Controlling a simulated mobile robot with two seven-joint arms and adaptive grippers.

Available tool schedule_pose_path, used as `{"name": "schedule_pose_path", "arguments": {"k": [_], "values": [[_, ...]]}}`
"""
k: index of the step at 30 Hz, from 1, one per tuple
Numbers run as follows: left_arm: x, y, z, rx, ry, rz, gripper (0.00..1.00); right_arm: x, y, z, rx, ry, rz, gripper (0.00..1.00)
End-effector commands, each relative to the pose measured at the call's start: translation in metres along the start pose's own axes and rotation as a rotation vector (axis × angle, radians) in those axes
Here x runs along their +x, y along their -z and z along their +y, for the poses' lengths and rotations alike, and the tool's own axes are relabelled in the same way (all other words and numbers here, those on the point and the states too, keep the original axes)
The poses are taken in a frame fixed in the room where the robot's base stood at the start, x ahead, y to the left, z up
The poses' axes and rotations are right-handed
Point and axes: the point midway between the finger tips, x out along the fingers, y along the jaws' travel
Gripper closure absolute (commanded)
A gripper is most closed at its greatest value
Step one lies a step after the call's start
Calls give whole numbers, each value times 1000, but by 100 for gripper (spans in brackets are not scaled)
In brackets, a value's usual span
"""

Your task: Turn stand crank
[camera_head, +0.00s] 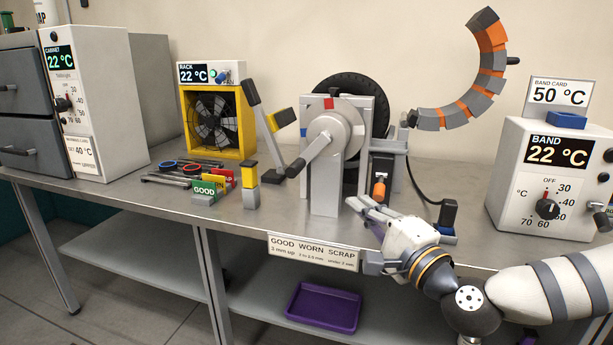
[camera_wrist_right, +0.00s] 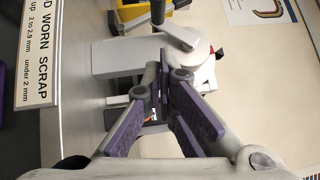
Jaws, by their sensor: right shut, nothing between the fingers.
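The grey stand (camera_head: 325,190) stands near the bench's front edge, with a black tyre (camera_head: 377,95) behind it. On its front is a round pale disc (camera_head: 345,128) with a red mark above. The stand crank (camera_head: 310,152) slants from the disc down to the left, ending in a dark knob (camera_head: 294,170). In the right wrist view the crank (camera_wrist_right: 176,33) lies beyond the fingertips. My right gripper (camera_head: 360,204) is shut and empty, low and right of the stand's front, apart from the crank. It also shows in the wrist view (camera_wrist_right: 163,75). My left gripper is not in view.
An orange-handled device (camera_head: 379,190) stands just right of the stand, close to my right gripper. A curved orange-grey band (camera_head: 485,75) rises behind. The white BAND box (camera_head: 545,180) is at right. A yellow fan (camera_head: 215,120), tools and coloured blocks are at left.

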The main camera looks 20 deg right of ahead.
Motion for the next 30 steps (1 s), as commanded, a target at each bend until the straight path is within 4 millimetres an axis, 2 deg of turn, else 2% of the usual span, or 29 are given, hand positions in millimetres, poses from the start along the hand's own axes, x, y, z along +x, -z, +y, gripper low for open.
{"name": "schedule_pose_path", "arguments": {"k": [5, 16, 18, 24, 30], "values": [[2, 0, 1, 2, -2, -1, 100, 18, 2, 5, -7, -17, -4, 100], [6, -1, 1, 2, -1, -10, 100, 99, 1, 7, -5, -16, -3, 100], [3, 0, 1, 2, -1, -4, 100, 109, -9, 5, -3, -16, -7, 100], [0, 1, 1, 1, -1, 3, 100, 125, -24, 4, -4, -14, -4, 100], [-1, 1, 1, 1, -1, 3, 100, 128, -27, 6, -3, -15, -2, 100]]}}
